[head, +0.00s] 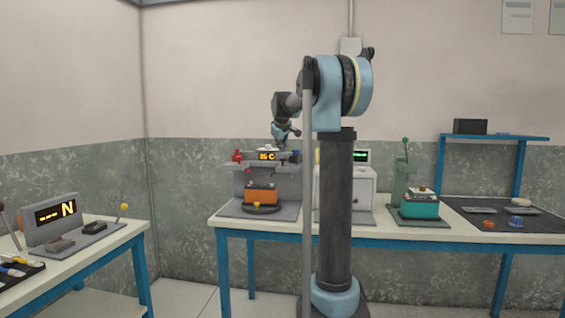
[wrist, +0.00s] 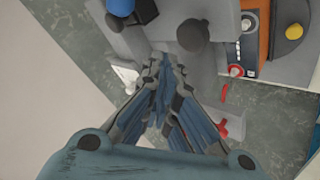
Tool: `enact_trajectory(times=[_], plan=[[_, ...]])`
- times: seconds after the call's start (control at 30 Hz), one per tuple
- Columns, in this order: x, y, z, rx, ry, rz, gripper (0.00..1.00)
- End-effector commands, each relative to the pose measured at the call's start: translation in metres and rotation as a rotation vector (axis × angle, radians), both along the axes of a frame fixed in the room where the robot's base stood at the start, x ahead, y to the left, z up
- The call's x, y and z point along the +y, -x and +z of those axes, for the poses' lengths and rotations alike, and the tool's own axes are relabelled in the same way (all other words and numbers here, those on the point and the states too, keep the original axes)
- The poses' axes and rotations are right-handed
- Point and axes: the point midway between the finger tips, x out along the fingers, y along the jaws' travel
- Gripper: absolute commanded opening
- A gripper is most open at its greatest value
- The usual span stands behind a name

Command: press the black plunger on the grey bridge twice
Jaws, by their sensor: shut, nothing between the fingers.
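The grey bridge (head: 285,170) stands on the table over an orange battery (head: 261,194). It carries an orange-lit display reading "35 C" (head: 267,156). My gripper (head: 281,147) is shut and empty, pointing down just above the bridge's top, right of the display. In the wrist view its closed fingers (wrist: 162,65) lie over the grey bridge. A dark rounded knob (wrist: 193,34) is beside the fingertips, and a smaller black knob (wrist: 147,10) is farther off, next to a blue cap (wrist: 121,6). I cannot tell for sure which knob is the black plunger, or whether the fingers touch anything.
A red fitting (head: 237,157) is on the bridge's left side. A white box (head: 345,187) with a green screen stands to the right. Farther right are a green lever press (head: 401,180) and a teal battery (head: 419,207).

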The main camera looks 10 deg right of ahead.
Motion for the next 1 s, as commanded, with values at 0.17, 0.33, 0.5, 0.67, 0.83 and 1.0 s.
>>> enact_trajectory(times=[0.17,0.33,0.5,0.67,0.83,1.0], plan=[[0.000,0.000,-0.011,0.000,0.000,0.000,0.00],[0.000,0.000,-0.015,0.000,0.000,0.000,0.00],[0.000,0.000,-0.015,0.000,0.000,0.000,0.00],[0.000,0.000,-0.015,0.000,0.000,0.000,0.00],[0.000,0.000,-0.015,0.000,0.000,0.000,0.00],[0.000,0.000,-0.015,0.000,0.000,0.000,0.00]])
